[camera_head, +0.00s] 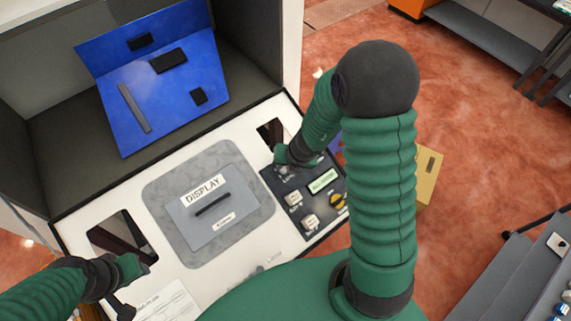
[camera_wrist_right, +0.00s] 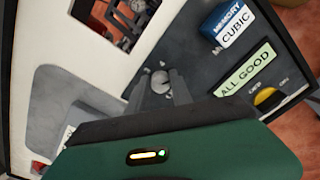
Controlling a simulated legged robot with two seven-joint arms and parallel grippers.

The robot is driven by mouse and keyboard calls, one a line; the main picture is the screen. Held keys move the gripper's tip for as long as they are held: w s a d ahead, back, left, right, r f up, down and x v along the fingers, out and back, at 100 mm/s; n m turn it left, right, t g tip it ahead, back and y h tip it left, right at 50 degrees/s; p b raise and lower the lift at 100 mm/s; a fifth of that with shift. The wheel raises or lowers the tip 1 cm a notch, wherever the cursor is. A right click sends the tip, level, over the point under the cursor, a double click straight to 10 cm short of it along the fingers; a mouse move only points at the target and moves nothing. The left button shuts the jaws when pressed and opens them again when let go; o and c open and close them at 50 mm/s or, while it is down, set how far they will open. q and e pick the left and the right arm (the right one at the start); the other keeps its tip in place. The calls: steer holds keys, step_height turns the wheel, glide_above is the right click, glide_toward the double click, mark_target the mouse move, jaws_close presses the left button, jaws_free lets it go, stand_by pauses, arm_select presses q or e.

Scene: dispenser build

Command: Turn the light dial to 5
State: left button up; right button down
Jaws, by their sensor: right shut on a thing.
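A dark control panel (camera_head: 300,222) sits at the right end of the white console. My right gripper (camera_head: 281,160) reaches down to its upper left part. In the right wrist view my right gripper (camera_wrist_right: 158,86) has its two grey fingers on either side of a small round grey dial (camera_wrist_right: 160,80) and is shut on it. The dial's label and number marks are too small or hidden to read. My left gripper (camera_head: 135,268) is at the left of the console, near a dark opening; its fingers are not clear enough to judge.
A green-white "ALL GOOD" label (camera_wrist_right: 246,70), a blue "MEMORY CUBIC" block (camera_wrist_right: 228,22) and a yellow knob (camera_wrist_right: 268,98) are close to the right gripper. A grey DISPLAY plate (camera_head: 215,222) is mid-console. A blue panel (camera_head: 170,100) stands behind. An opening (camera_head: 122,236) lies left.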

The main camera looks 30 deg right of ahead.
steer(key=shift+w+r+m, duration=0.1)
steer(key=shift+m, duration=0.4)
steer(key=c, duration=1.1)
jaws_free()
steer(key=shift+c, duration=0.2)
steer(key=v, duration=0.7)
steer(key=shift+r, duration=0.1)
